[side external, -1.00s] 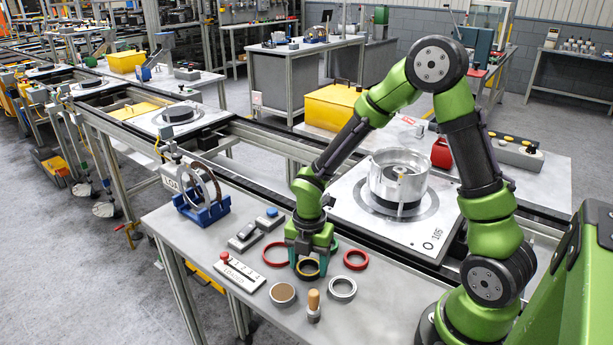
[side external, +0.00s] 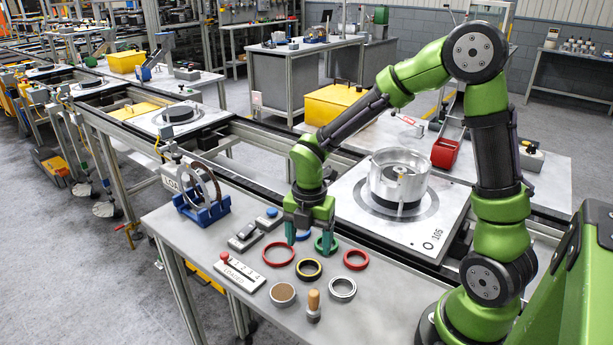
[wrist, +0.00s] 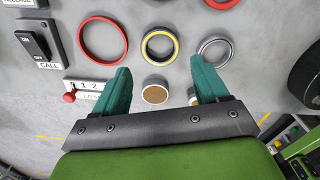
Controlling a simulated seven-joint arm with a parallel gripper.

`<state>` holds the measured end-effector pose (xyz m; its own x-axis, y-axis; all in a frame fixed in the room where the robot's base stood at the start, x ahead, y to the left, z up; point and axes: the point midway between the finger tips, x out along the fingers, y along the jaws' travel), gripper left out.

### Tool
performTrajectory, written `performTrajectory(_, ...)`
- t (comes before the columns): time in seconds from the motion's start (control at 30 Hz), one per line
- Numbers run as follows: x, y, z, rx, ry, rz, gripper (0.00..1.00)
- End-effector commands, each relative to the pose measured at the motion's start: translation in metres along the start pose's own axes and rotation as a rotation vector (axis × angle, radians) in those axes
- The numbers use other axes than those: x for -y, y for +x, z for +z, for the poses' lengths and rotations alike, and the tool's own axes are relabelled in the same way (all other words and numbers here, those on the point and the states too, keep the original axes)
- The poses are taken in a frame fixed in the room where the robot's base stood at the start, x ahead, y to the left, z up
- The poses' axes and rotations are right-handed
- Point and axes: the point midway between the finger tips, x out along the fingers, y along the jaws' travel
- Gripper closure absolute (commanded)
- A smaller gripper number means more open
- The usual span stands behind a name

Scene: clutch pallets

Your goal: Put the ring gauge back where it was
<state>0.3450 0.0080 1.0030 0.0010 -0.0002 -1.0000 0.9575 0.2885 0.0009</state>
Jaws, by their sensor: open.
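Several rings lie flat on the grey bench; which one is the ring gauge is not marked. A black-and-yellow ring (side external: 308,278) lies below my gripper (side external: 312,243). It also shows in the wrist view (wrist: 144,46), just beyond and between the fingertips (wrist: 160,68). My gripper is open, empty and raised above the bench. A red ring (side external: 264,254) lies left of the yellow one, a smaller red ring (side external: 356,268) to its right, and a silver ring (side external: 342,298) in front right.
A blue cradle (side external: 208,214) holds upright rings at the bench's left. A counter plate with a red knob (side external: 240,275), a brown-topped disc (side external: 283,293) and a wooden-handled tool (side external: 313,303) lie in front. A pallet (side external: 352,225) with a metal housing (side external: 386,178) stands behind.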

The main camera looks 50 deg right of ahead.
Motion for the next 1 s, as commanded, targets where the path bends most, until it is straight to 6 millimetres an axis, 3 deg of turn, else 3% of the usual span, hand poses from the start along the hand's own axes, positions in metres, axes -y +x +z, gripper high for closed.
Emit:
performTrajectory(0.2,0.0,-0.039,0.0,0.001,0.001,0.002,0.27)
performTrajectory(0.37,0.001,-0.052,0.0,0.002,0.015,0.004,0.27)
performTrajectory(0.47,0.005,-0.063,-0.003,0.016,0.114,0.029,0.27)
performTrajectory(0.57,0.015,-0.081,-0.008,0.029,0.343,0.09,0.27)
performTrajectory(0.77,0.045,-0.124,-0.024,-0.063,1.015,0.289,0.27)
performTrajectory(1.0,0.08,-0.159,-0.045,-0.423,1.75,0.418,0.27)
